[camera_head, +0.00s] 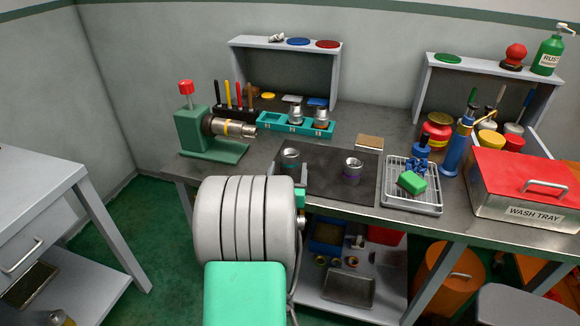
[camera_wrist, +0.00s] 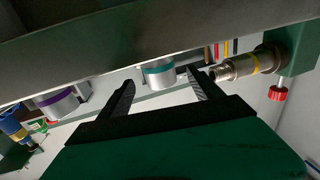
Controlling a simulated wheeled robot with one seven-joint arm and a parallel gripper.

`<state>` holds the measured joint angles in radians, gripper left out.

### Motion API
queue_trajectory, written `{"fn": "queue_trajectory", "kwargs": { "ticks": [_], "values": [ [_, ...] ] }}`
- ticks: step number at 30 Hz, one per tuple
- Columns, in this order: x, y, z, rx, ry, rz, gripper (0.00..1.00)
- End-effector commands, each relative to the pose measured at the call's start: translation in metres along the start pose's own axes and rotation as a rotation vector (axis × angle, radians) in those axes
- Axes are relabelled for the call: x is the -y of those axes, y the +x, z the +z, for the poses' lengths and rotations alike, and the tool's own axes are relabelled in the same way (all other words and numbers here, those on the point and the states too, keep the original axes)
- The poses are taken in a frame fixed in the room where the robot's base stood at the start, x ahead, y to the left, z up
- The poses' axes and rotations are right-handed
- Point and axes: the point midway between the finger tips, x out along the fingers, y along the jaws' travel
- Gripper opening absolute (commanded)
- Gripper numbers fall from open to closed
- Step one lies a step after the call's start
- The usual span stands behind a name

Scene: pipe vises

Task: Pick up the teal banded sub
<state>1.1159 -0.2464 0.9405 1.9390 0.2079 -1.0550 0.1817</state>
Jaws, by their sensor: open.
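The teal banded sub (camera_head: 290,158) is a short metal cylinder standing on the dark mat at its left end. It also shows in the wrist view (camera_wrist: 159,75), its teal band seen between my fingers. My gripper (camera_wrist: 161,80) is open and empty, its two black fingers spread to either side of the sub's line; I cannot tell how far short of it they are. In the head view my arm and gripper sit at the bench's front edge, just in front of the sub, covering its lower part. A purple banded sub (camera_head: 352,170) stands to the right on the mat.
A green pipe vise (camera_head: 196,135) with a yellow-banded piece stands left. A teal rack (camera_head: 270,124) with metal pieces is behind the mat. A wire tray (camera_head: 426,203) with a green sponge and a red-lidded wash tray (camera_head: 510,208) stand right. Mat between subs is clear.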

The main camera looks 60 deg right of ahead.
Motion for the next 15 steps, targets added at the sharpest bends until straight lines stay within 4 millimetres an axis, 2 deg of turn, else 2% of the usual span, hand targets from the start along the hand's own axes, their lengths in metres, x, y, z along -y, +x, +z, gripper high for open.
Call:
{"fn": "queue_trajectory", "kwargs": {
  "ticks": [9,15],
  "values": [
    [-0.001,0.051,-0.002,0.002,0.000,-0.001,0.75],
    [-0.001,0.055,-0.002,0.001,0.000,-0.001,0.75]
  ]
}}
